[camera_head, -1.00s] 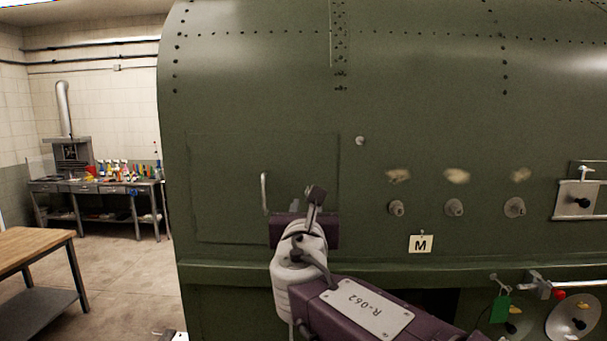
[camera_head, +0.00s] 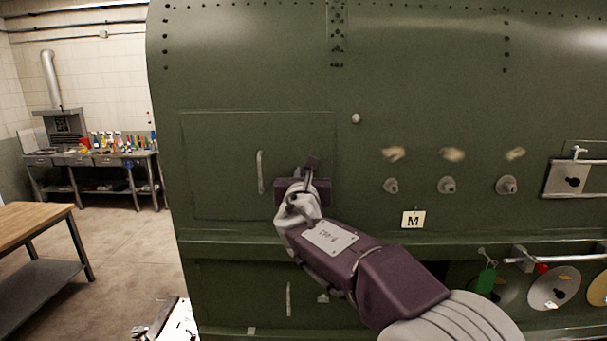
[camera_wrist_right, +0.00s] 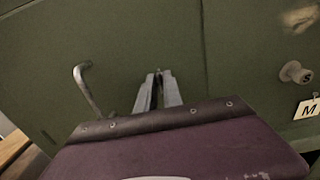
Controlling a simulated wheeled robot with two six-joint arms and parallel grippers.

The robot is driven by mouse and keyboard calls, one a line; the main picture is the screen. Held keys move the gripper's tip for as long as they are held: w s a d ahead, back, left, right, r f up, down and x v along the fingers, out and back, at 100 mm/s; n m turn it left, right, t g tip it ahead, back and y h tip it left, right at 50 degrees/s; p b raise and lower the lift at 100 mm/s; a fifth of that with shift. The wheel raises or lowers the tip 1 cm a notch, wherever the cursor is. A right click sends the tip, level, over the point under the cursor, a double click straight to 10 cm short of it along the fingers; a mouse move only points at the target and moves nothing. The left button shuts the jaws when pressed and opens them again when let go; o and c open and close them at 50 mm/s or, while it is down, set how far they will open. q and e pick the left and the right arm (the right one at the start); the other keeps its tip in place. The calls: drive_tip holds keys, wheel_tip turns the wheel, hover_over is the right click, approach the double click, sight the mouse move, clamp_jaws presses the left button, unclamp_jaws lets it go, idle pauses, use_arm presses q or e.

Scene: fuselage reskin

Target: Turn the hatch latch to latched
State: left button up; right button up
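The hatch (camera_head: 222,150) is a thin-outlined rectangular panel on the green fuselage side and appears closed. A grey upright bar handle (camera_head: 260,172) stands on it; it also shows in the wrist view (camera_wrist_right: 88,90), left of the fingers. My right gripper (camera_head: 311,165) is at the hatch's right part, right of the handle. In the wrist view its two grey fingers (camera_wrist_right: 158,76) point at the panel, with their tips close together and a narrow dark gap between them. I cannot make out the latch; the gripper covers that part of the hatch. My left gripper is out of view.
Several round knobs (camera_head: 447,185) and an M tag (camera_head: 413,220) are right of my arm. A ledge (camera_head: 215,246) runs below the hatch. A wooden-top table (camera_head: 30,222) and a workbench (camera_head: 100,158) stand at the left, with open floor between.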

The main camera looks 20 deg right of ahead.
clamp_jaws()
drive_tip(key=shift+f+m+b, duration=0.25)
drive_tip(key=shift+m+b, duration=0.75)
drive_tip(key=shift+b, duration=0.2)
drive_tip(key=shift+m+b, duration=0.8)
drive_tip(key=shift+m, duration=0.1)
drive_tip(key=m+b, duration=0.4)
drive_tip(key=m, duration=0.1)
drive_tip(key=shift+d, duration=0.1)
drive_tip(key=shift+d+m+b, duration=0.1)
drive_tip(key=shift+m+b, duration=2.15)
drive_tip(key=shift+m, duration=2.35)
drive_tip(key=o, duration=0.6)
unclamp_jaws()
drive_tip(key=shift+c, duration=0.2)
